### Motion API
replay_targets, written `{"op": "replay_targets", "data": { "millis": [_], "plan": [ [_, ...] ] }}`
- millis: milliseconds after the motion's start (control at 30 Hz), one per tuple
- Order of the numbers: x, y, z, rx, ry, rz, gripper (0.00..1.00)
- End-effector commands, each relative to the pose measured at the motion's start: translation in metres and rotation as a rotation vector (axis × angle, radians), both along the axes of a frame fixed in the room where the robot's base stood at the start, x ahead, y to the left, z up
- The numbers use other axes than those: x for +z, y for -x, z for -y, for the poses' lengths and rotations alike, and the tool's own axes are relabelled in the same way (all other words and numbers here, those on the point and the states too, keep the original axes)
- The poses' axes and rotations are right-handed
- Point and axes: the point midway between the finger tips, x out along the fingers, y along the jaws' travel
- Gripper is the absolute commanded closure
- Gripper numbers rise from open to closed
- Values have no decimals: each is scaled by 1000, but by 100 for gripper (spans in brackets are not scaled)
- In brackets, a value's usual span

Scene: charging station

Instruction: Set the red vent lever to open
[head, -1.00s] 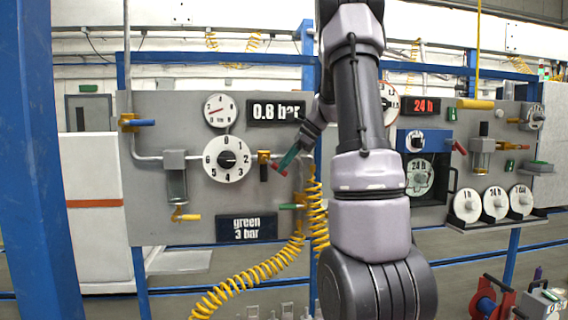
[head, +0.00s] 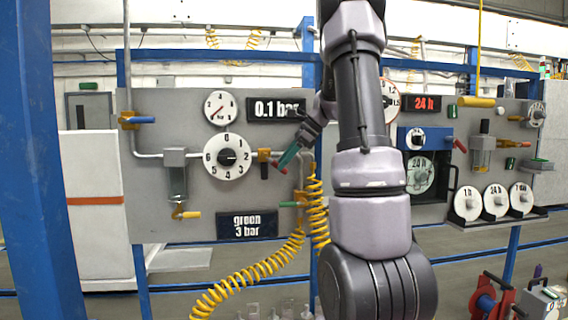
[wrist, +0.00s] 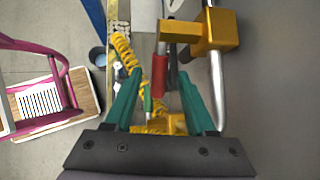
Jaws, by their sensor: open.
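The red vent lever (wrist: 159,76) hangs off a yellow valve (wrist: 210,34) on a grey pipe. In the wrist view its handle lies roughly parallel to the pipe. In the head view the red lever (head: 281,163) points right from the yellow valve (head: 264,155), close to level. My gripper (wrist: 160,78) is open, its teal fingers on either side of the red handle, with gaps visible. In the head view my gripper (head: 286,160) is at the lever, partly covering it. The pressure display (head: 276,109) reads 0.1 bar.
A green-handled valve (head: 291,204) and a yellow coiled hose (head: 250,280) are just below my gripper. A white numbered dial (head: 226,157) is to the left. The grey panel (head: 150,200) lies close behind.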

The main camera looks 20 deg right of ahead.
Motion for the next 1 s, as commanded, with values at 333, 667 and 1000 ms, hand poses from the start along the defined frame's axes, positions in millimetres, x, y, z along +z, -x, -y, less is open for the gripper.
{"op": "replay_targets", "data": {
  "millis": [333, 667, 1000],
  "plan": [
    [64, -1, 0, 0, 3, 6, 44],
    [95, 0, 1, -1, 2, 2, 44],
    [96, 1, -2, 5, 15, -12, 86]
  ]
}}
